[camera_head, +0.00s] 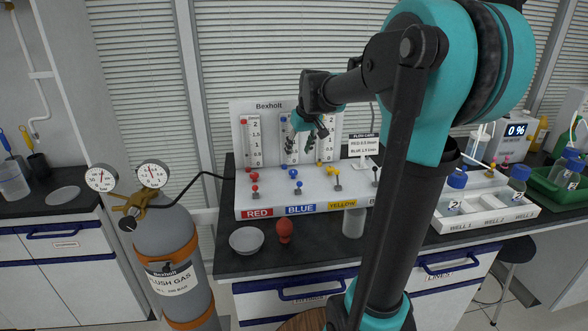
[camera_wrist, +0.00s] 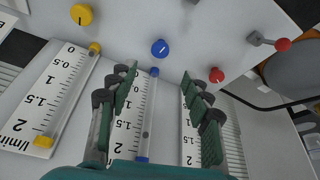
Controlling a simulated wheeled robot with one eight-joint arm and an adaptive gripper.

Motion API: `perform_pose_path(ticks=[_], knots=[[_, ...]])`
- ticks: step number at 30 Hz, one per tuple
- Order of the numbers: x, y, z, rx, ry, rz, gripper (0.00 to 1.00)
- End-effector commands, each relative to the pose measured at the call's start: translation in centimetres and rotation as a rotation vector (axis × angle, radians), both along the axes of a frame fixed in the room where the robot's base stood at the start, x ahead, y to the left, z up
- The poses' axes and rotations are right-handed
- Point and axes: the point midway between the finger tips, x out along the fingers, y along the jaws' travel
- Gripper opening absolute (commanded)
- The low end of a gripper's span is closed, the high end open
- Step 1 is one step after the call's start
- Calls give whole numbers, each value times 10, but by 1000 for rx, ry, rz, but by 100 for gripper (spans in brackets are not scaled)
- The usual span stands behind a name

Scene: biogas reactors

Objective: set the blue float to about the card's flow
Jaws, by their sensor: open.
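The blue flow tube (camera_wrist: 150,100) stands beside a white scale from 0 to 2 in the wrist view, upside down there. A small dark spot (camera_wrist: 145,134), possibly the float, shows between the 1.5 and 2 marks. The blue knob (camera_wrist: 160,48) sits just below the tube's zero end; it also shows in the head view (camera_head: 293,173). The flow card (camera_head: 364,147) stands on the panel; its blue line seems to read 1.5, but the print is small. My gripper (camera_head: 307,143) is open and empty before the scales; its fingers (camera_wrist: 160,75) straddle the blue tube in view.
The red knob (camera_wrist: 217,75) and yellow knob (camera_wrist: 82,14) flank the blue one. Several toggle-like valves (camera_head: 298,185) stand on the base nearer me. A grey bowl (camera_head: 247,240) and red bulb (camera_head: 284,231) lie in front. A gas cylinder (camera_head: 175,265) stands left.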

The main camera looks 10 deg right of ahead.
Motion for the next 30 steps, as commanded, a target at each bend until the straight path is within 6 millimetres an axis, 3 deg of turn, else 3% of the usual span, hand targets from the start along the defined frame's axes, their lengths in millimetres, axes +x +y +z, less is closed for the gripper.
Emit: perform_pose_path(ticks=[9,15,29,30], knots=[[24,6,-58,0,0,1,49],[33,9,-83,-1,0,1,49],[37,10,-93,0,0,0,49],[37,10,-93,0,0,0,44]])
